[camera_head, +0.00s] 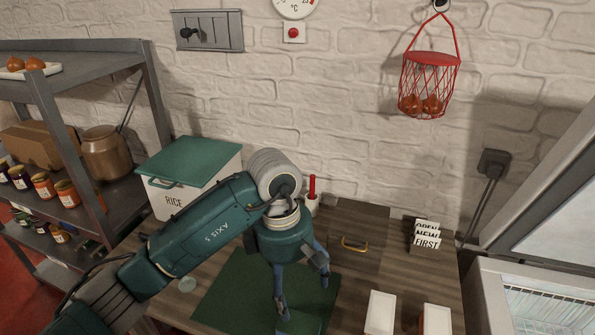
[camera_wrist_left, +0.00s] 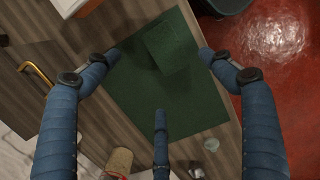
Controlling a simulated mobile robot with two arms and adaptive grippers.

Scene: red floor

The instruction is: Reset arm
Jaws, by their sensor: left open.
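My left arm (camera_head: 205,225) reaches in from the left over the wooden counter. Its blue gripper (camera_head: 303,295) points down above a dark green mat (camera_head: 232,285), with its fingers spread and nothing between them. In the left wrist view the three fingers of this gripper (camera_wrist_left: 158,75) stand apart over the mat (camera_wrist_left: 135,85). A smaller green piece (camera_wrist_left: 172,45) lies on the mat below the fingers, apart from them as far as I can tell; it also shows at the lower edge of the head view (camera_head: 302,325). My right gripper is not in view.
A white RICE bin (camera_head: 180,195) with a green lid stands behind my arm. A metal shelf (camera_head: 95,60) with jars is at left. A red basket (camera_head: 428,85) hangs above.

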